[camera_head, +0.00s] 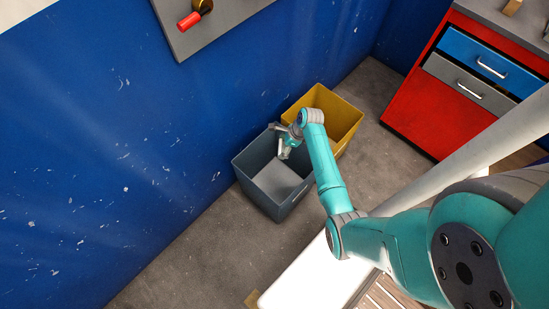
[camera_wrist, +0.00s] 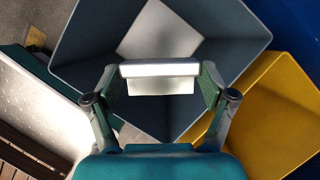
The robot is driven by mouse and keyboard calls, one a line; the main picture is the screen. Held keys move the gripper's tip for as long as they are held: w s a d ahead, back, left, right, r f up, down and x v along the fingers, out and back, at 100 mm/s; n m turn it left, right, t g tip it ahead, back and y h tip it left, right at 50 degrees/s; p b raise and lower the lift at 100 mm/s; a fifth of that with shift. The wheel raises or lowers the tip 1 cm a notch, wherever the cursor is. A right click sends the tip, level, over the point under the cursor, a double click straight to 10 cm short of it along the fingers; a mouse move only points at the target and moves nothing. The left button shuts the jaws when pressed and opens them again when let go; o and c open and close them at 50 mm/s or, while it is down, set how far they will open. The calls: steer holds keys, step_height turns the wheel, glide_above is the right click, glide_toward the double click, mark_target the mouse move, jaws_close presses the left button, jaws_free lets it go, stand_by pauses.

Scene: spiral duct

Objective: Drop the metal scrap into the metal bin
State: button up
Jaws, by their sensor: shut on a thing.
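My gripper (camera_wrist: 161,88) is shut on the metal scrap (camera_wrist: 160,69), a pale bent metal strip held crosswise between the two fingertips in the wrist view. In the head view, my gripper (camera_head: 285,146) is over the opening of the dark grey bin (camera_head: 256,199), towards its far side. The grey bin (camera_wrist: 95,48) also shows beneath the scrap in the wrist view. The scrap covers part of the bin's inside. The exact height of the scrap above the bin floor cannot be told.
A yellow bin (camera_head: 346,112) stands beside the grey bin, behind my arm. A blue wall (camera_head: 120,140) runs along the left. A red cabinet (camera_head: 430,105) with drawers stands at the right. A grey shelf (camera_head: 205,32) with a red-handled item is at the top.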

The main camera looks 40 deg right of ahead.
mark_target(283, 149)
steer(key=shift+f, duration=1.7)
steer(key=o, duration=1)
steer(key=shift+d, duration=0.1)
steer(key=v, duration=1.2)
steer(key=shift+f, duration=0.1)
